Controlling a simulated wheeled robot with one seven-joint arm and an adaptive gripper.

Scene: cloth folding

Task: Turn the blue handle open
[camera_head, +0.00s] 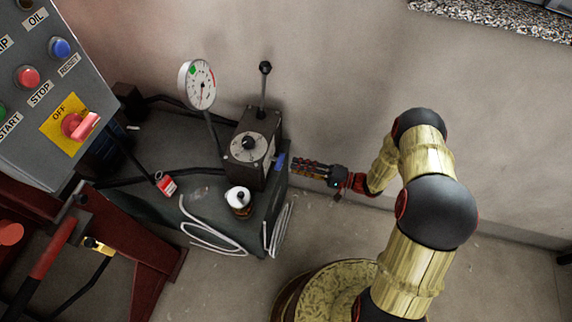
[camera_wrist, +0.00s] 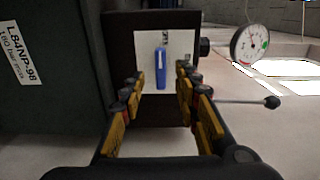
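The blue handle (camera_wrist: 161,68) is on a pale plate on the side of a dark box (camera_wrist: 125,60), and it stands upright in the wrist view. In the head view the blue handle (camera_head: 281,161) shows small on the right side of the dark valve box (camera_head: 243,165). My gripper (camera_wrist: 160,88) is open, with one finger to each side of the handle in the wrist view. Its fingertips look apart from the handle. In the head view my gripper (camera_head: 297,165) reaches in from the right, its tips close to the handle. The exact gap cannot be told.
A round gauge (camera_head: 201,86) and a ball-topped lever (camera_head: 264,84) rise from the machine. A white-capped bottle (camera_head: 238,202) stands in front of the box. A control panel (camera_head: 56,80) is at the left. Open floor lies at the lower right.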

